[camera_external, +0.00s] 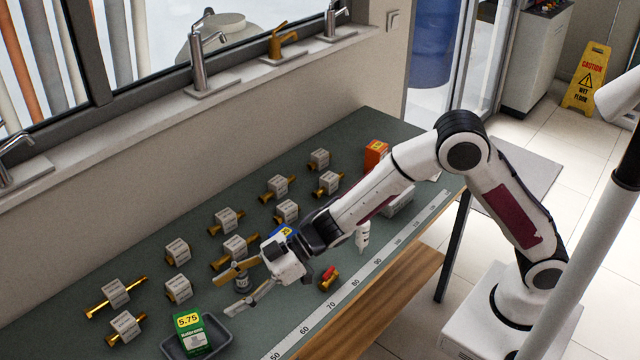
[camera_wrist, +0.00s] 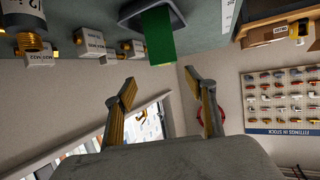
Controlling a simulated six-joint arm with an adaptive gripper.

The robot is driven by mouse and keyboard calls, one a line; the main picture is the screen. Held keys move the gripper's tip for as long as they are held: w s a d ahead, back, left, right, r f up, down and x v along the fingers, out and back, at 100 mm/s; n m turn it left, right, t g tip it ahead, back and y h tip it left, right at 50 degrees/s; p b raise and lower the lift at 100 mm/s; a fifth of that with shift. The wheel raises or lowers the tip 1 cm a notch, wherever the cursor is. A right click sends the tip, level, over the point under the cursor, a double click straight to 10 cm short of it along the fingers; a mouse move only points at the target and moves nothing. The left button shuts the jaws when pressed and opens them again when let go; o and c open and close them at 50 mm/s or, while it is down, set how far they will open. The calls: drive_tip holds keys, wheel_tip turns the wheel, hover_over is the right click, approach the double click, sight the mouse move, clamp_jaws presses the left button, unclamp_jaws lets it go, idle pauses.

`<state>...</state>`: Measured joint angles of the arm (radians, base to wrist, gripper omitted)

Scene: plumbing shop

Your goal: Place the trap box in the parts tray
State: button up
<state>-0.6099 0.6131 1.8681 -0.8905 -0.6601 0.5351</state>
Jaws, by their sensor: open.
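A green box (camera_external: 192,334) with a yellow 5.75 label stands in the dark parts tray (camera_external: 222,347) at the bench's near left end. Its small print is too blurred to confirm that it is the trap box. In the wrist view the green box (camera_wrist: 158,36) and the tray (camera_wrist: 128,12) show at the top, beyond the fingertips. My gripper (camera_external: 230,292) is open and empty, up and to the right of the tray and apart from the box. Its two spread fingers show in the wrist view (camera_wrist: 165,100) with nothing between them.
Several white-tagged brass fittings (camera_external: 228,221) stand along the bench. An orange box (camera_external: 375,153) is at the far end. A blue item (camera_external: 284,230) with a yellow label is partly hidden behind my gripper. A red valve (camera_external: 328,277) lies near the measuring strip (camera_external: 345,295).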

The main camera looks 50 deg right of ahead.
drive_tip(key=w+d+r+m+t+h, duration=0.2)
drive_tip(key=d+r, duration=0.2)
drive_tip(key=d, duration=0.4)
drive_tip(key=w+d+r+m+t+h, duration=0.15)
drive_tip(key=d+r, duration=0.25)
drive_tip(key=d, duration=0.4)
drive_tip(key=w+d+r+m+t+h, duration=0.2)
drive_tip(key=d+r+h, duration=0.1)
drive_tip(key=d, duration=0.5)
drive_tip(key=s+d+r+m+g+h, duration=0.15)
drive_tip(key=s+d, duration=0.25)
drive_tip(key=d, duration=0.5)
drive_tip(key=s+d+r+m+h, duration=0.25)
drive_tip(key=s+d, duration=0.25)
drive_tip(key=d, duration=0.3)
drive_tip(key=s+d+f+m+g, duration=0.1)
drive_tip(key=s+d, duration=0.2)
drive_tip(key=s, duration=0.5)
drive_tip(key=s+d+f+m+g+h, duration=0.1)
drive_tip(key=s+d+f, duration=0.1)
drive_tip(key=s, duration=0.6)
drive_tip(key=s+d+f+m+g, duration=0.1)
drive_tip(key=s+d, duration=0.3)
drive_tip(key=s, duration=0.4)
drive_tip(key=shift+s+d+f+m+g+h, duration=0.35)
drive_tip(key=shift+f+m+g, duration=0.05)
drive_tip(key=shift+m, duration=0.05)
